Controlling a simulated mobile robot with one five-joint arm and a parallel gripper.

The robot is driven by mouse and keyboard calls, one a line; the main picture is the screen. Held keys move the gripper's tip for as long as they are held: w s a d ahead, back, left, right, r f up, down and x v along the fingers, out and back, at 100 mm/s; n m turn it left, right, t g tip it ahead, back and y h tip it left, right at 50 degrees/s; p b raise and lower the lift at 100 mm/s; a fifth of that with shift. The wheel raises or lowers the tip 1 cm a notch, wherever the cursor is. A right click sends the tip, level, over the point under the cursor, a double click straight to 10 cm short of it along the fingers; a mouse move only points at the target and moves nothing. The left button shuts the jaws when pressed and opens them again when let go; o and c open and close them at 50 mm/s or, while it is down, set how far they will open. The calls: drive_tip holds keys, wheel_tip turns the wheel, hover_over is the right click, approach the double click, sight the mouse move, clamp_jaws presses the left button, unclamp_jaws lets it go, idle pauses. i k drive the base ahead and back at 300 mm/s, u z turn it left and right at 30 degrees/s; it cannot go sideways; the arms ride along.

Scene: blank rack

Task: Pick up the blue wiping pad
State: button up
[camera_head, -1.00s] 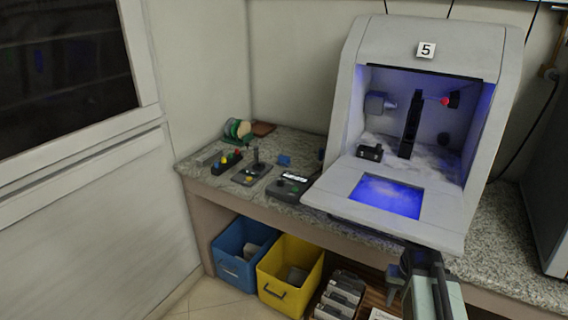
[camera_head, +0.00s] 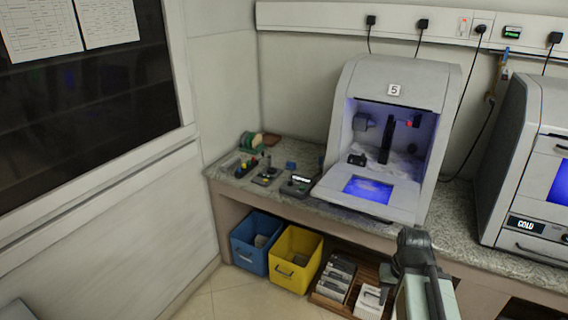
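My gripper (camera_head: 384,290) is at the lower right, in front of the counter and well apart from the blue block. Its fingers are dark and small, and I cannot make out whether they are open or shut.
The machine marked 5 (camera_head: 408,85) stands open on the counter (camera_head: 455,225). Control boxes (camera_head: 297,185) and a green-and-tan roll (camera_head: 250,141) sit near the blue block. Below are a blue bin (camera_head: 248,256), a yellow bin (camera_head: 290,275) and a wooden crate (camera_head: 328,301). Another machine (camera_head: 500,170) stands right.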

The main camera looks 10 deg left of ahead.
sight(290, 166)
drive_tip(key=u, duration=0.35)
drive_tip(key=i, duration=0.75)
drive_tip(key=u, duration=1.4)
drive_tip(key=i, duration=2.1)
drive_tip(key=z, duration=0.55)
drive_tip(key=i, duration=0.5)
drive_tip(key=u, duration=0.1)
